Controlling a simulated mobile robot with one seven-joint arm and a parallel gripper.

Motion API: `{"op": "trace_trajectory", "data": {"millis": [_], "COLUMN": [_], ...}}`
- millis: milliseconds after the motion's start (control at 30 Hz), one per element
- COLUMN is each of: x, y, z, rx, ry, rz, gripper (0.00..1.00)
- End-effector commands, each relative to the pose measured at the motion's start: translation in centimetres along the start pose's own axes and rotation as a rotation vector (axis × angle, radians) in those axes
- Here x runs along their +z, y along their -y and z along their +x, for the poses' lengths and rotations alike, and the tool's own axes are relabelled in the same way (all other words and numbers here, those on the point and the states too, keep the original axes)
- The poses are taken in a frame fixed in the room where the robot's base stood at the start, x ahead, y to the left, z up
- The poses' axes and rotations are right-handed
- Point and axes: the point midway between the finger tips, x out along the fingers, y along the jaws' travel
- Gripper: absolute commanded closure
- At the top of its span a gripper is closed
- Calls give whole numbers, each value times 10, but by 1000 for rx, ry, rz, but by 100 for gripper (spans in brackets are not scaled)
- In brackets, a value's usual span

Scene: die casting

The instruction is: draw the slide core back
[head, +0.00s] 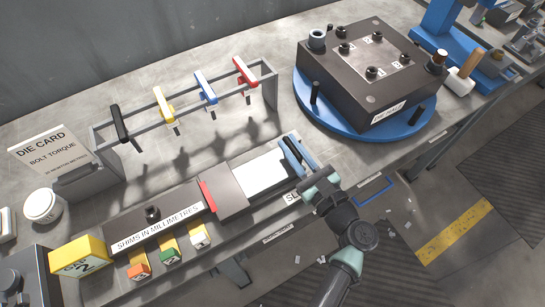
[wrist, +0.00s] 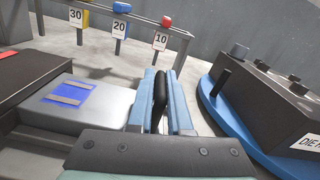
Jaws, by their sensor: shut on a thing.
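The slide core (head: 262,172) is a pale metal block in a dark housing (head: 226,188) with a red edge. It extends to the right out of the housing. In the wrist view its top (wrist: 108,103) shows with a blue patch on it. My gripper (head: 297,153) is at the right end of the slide core, with blue fingers. In the wrist view the fingers (wrist: 163,78) are shut on an upright black handle (wrist: 160,98) beside the block's end. The handle's lower part and its join to the block are hidden.
A dark die block (head: 345,85) sits on a blue round plate (head: 318,115) at the back right. A rack (head: 190,98) with several coloured T-handles stands behind. A shim holder (head: 155,225) lies to the left. The bench's front edge is close to my arm.

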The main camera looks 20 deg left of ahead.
Motion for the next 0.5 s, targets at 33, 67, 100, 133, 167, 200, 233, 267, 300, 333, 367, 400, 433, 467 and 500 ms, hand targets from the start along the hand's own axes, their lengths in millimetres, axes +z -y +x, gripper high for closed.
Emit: {"op": "trace_trajectory", "data": {"millis": [33,67,100,133,167,200,233,267,300,333,367,400,433,467,500], "x": [-5,-7,-8,-9,-9,-10,-10,-10,-10,-10,-10,-10,-10,-10,-10], "y": [14,20,27,31,35,39,42,44,46,47,48,48,49,49,49], "z": [0,-1,-1,-1,0,-1,-1,-1,-1,-1,-1,-1,-1,-1,-2], "rx": [-8,-9,-8,-7,-7,-6,-6,-5,-5,-6,-6,-7,-7,-8,-9], "ry": [0,0,1,1,1,0,0,0,0,-1,-1,-2,-2,-2,-2], "rz": [-5,-5,-4,-3,-3,-1,-2,-2,-1,0,0,0,0,-1,-1], "gripper": [100,100,100,100,100,100,100,100,100,100,100,100,100,100,100]}}
